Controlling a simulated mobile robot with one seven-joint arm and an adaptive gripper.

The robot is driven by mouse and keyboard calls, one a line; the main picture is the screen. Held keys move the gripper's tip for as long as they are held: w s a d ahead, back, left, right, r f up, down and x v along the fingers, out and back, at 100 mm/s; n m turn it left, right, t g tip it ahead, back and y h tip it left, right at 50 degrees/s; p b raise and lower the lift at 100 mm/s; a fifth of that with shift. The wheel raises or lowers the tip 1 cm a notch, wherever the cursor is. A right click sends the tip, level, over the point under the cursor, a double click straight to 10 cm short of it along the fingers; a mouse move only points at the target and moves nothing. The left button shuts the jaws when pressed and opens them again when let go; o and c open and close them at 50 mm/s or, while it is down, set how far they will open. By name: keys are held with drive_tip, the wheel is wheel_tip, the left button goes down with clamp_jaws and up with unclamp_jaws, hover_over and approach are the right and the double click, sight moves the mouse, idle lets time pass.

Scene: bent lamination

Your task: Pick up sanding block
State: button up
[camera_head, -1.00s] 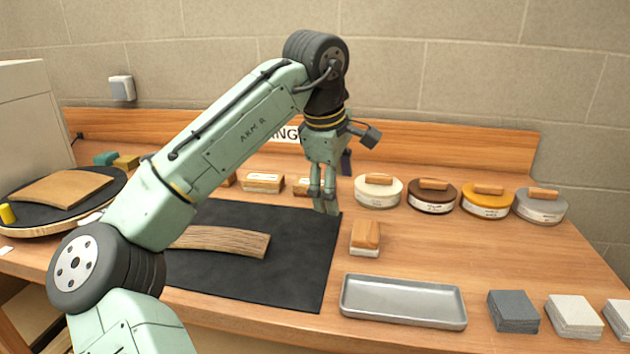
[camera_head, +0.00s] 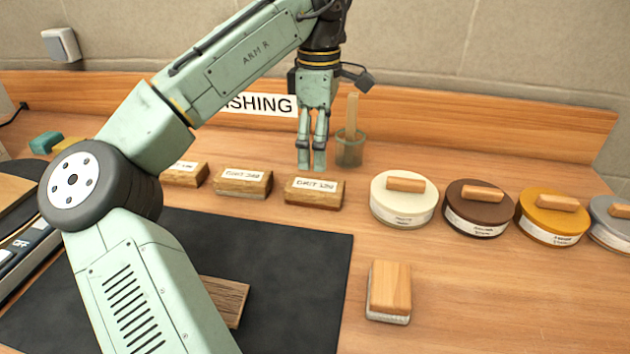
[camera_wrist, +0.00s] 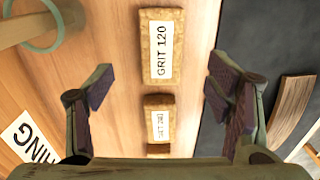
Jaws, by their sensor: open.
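Several cork-brown sanding blocks with white grit labels stand in a row behind the dark mat. The nearest to my gripper reads GRIT 120 (camera_head: 314,192); it also shows in the wrist view (camera_wrist: 158,68). A second block (camera_head: 243,183) and a third (camera_head: 188,175) stand to its left in the head view. My gripper (camera_head: 311,167) points down above the back of the row, its fingertips just above the GRIT 120 block in the picture. In the wrist view my gripper (camera_wrist: 160,88) has its fingers wide apart with nothing between them; the row runs through the gap below.
A clear cup (camera_head: 350,150) with a stick stands right of my fingers. Round lidded tins (camera_head: 405,212) line the right. A wooden block with a pale base (camera_head: 389,288) lies beside the mat (camera_head: 290,260). A curved wood strip (camera_head: 225,300) lies on the mat.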

hover_over(317, 185)
wheel_tip(317, 185, down, 4)
drive_tip(key=shift+s+d+f, duration=0.1)
wheel_tip(317, 185, down, 5)
drive_tip(key=shift+f+p, duration=0.1)
drive_tip(key=shift+p, duration=0.9)
drive_tip(key=shift+c, duration=0.2)
drive_tip(key=c, duration=1.2)
